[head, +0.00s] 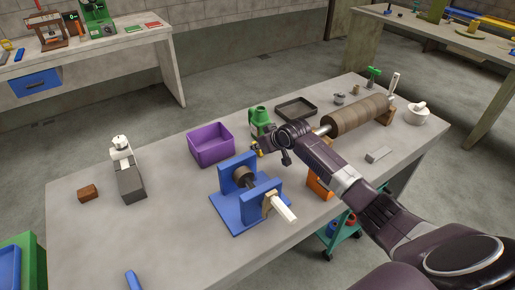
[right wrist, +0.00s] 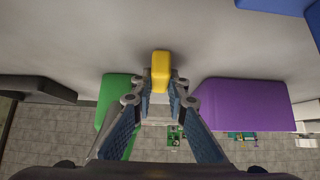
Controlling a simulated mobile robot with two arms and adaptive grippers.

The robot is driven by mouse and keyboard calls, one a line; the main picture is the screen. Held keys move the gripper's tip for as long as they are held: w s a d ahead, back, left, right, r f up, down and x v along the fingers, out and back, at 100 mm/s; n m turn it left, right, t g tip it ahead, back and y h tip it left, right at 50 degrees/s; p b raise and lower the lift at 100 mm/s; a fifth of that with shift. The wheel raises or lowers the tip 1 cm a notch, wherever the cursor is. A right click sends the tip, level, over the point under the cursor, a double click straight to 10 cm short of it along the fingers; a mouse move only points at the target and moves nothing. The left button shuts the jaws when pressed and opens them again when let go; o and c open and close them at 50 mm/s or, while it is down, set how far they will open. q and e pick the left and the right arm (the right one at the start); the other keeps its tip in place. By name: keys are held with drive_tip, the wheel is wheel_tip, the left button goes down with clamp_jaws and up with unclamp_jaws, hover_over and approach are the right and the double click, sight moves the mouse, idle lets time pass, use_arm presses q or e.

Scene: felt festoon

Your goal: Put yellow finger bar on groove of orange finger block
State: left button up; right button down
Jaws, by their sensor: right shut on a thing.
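The yellow finger bar (right wrist: 160,70) is between the fingertips of my right gripper (right wrist: 161,78) in the right wrist view. The gripper is shut on it. The orange finger block (head: 319,188) is on the table near the front edge, to the right of the blue stand. My right arm hides part of it, and its groove cannot be made out. My left gripper is not in view.
A purple bin (head: 210,145), a blue stand with a roller (head: 236,212), a green container (head: 259,117), a dark tray (head: 296,107) and a large brown roller (head: 356,116) stand around the gripper. The table's left part is mostly clear.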

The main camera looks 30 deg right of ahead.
drive_tip(key=shift+r, duration=0.1)
wheel_tip(320, 180, up, 20)
drive_tip(key=b, duration=0.2)
drive_tip(key=s+a+r, duration=0.6)
drive_tip(key=s+a, duration=0.3)
drive_tip(key=a, duration=0.4)
drive_tip(key=s+a+r, duration=0.1)
drive_tip(key=s+a, duration=0.3)
drive_tip(key=s, duration=0.7)
drive_tip(key=shift+a+m+h, duration=0.25)
drive_tip(key=shift+m+h, duration=0.05)
drive_tip(key=shift+m, duration=0.1)
